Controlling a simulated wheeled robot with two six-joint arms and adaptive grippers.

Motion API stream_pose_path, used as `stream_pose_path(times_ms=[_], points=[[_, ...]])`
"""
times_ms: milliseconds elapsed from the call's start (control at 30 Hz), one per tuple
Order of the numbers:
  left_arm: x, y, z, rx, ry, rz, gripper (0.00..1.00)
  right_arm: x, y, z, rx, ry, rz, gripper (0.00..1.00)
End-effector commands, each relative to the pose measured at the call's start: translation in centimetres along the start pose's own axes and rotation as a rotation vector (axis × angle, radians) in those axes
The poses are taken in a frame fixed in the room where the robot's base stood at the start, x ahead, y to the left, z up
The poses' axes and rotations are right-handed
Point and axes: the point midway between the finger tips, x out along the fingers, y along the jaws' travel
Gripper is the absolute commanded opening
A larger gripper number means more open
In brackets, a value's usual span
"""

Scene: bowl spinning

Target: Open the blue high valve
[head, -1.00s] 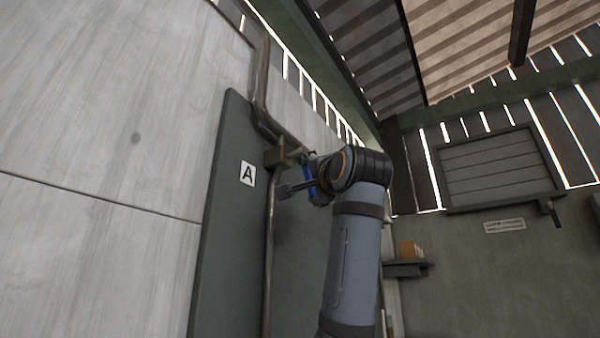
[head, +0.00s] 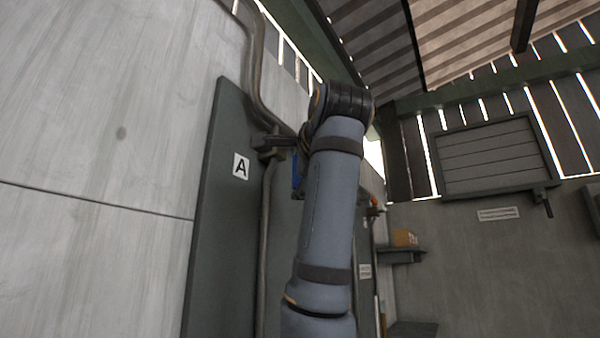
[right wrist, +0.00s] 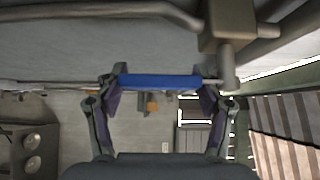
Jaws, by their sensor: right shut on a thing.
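The blue valve handle (right wrist: 160,82) lies across the right wrist view as a short blue bar, joined at its right end to a brownish valve body (right wrist: 230,25) on the pipe. My right gripper (right wrist: 161,85) is shut on the blue handle, with one finger at each side of it. In the head view the right gripper (head: 276,145) is beside the pipe, right of the letter A sign (head: 241,166). Only a small strip of the blue handle (head: 296,176) shows there; my right arm hides the rest. My left gripper is not in view.
A metal pipe (head: 264,215) runs up the dark grey panel (head: 225,240), with a pale wall (head: 90,110) to its left. A shelf with a box (head: 404,238) stands further back on the right. A framed shutter (head: 490,160) is on the far wall.

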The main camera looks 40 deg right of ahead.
Motion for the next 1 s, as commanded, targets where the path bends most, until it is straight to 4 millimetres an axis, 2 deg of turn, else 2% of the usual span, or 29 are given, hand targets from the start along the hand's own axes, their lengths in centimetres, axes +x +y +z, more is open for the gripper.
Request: stream_pose_path(times_ms=[333,367,500,533,867,1000], points=[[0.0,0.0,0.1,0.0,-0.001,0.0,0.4,0.0,0.1,0.0,0.007,0.001,0.006,0.12],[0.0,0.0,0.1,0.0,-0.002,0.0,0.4,0.1,0.1,0.0,0.007,0.001,0.006,0.71],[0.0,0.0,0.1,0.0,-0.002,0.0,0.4,0.0,0.1,0.0,0.006,0.001,0.005,0.9],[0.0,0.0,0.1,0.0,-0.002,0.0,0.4,0.0,0.1,0.0,0.005,0.001,0.004,0.92],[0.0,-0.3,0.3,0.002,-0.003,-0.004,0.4,-0.1,0.0,0.0,0.004,0.001,0.002,0.92],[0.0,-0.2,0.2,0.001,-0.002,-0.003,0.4,-2.0,-0.1,0.1,0.004,0.0,-0.001,0.92]])
